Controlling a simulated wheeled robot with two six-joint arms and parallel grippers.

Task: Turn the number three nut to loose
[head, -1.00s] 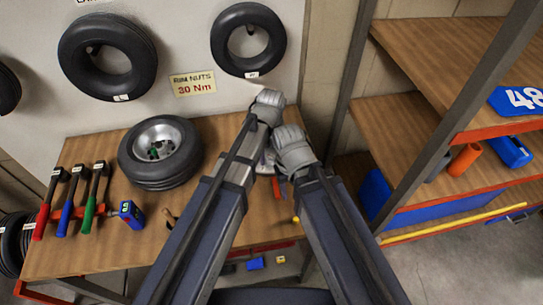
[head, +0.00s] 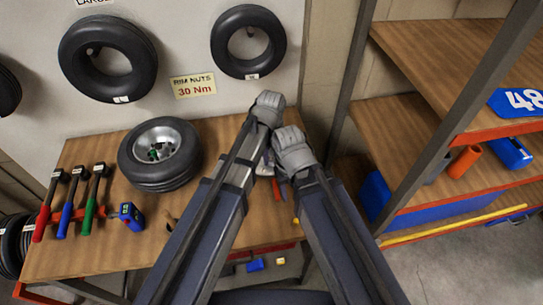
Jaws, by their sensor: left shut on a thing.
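A wheel (head: 183,181) with a silver rim lies on the wooden bench. Small green and dark parts (head: 157,152) show at its hub, too small to tell nut numbers. My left gripper (head: 267,107) is above the bench's back edge, right of the wheel and apart from it. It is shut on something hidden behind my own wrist. My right gripper (head: 293,152) is just right of and below it; its fingers are hidden, so I cannot tell its opening. A blue tool with a display (head: 132,216) lies left of my arms.
Red, blue and green-handled tools (head: 67,203) lie on the bench's left (head: 110,255). A sign (head: 194,86) reads "RIM NUTS 30 Nm". A shelf rack (head: 400,130) stands close on the right.

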